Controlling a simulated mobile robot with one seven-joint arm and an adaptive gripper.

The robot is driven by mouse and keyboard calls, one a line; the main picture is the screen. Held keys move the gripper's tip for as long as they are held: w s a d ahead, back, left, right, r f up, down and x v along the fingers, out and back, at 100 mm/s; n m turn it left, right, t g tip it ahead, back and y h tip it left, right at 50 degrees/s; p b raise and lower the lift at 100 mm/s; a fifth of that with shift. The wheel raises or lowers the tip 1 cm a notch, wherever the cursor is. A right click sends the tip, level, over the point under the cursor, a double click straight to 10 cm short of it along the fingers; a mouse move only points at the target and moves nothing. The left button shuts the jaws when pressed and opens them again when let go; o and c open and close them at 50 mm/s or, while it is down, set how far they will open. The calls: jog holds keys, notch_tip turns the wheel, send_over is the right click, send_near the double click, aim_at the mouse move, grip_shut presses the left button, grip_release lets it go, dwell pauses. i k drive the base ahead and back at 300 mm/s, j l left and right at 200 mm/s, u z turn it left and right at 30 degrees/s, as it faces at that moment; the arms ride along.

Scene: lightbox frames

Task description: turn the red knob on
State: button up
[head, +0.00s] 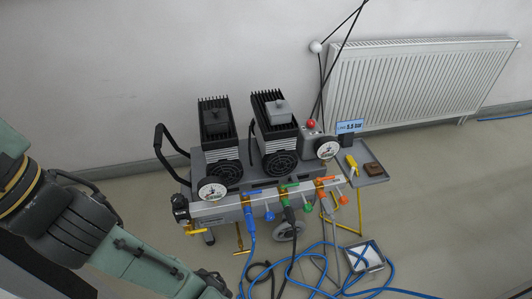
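A compressor unit (232,199) with two black finned motors stands on the floor against the wall. A small red round knob (311,123) sits on top of a grey box at its right end, beside a round gauge. Along the front rail are a blue (269,215), a green (281,208) and an orange-red (343,199) handle. I cannot tell from this view how any of them is set. My green-grey arm comes in from the lower left, and its far end runs out at the bottom edge. My gripper is not visible.
A blue hose (390,270) lies looped on the floor in front, around a small tray (366,257). A side shelf (374,180) holds a yellow item and a brown block. A radiator (415,85) is on the wall.

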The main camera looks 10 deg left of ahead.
aim_at(310, 124)
jog(key=i+l+u, duration=0.3)
jog(key=i, duration=0.15)
jog(key=i+l+u, duration=0.3)
jog(key=i+l, duration=0.05)
jog(key=l, duration=0.1)
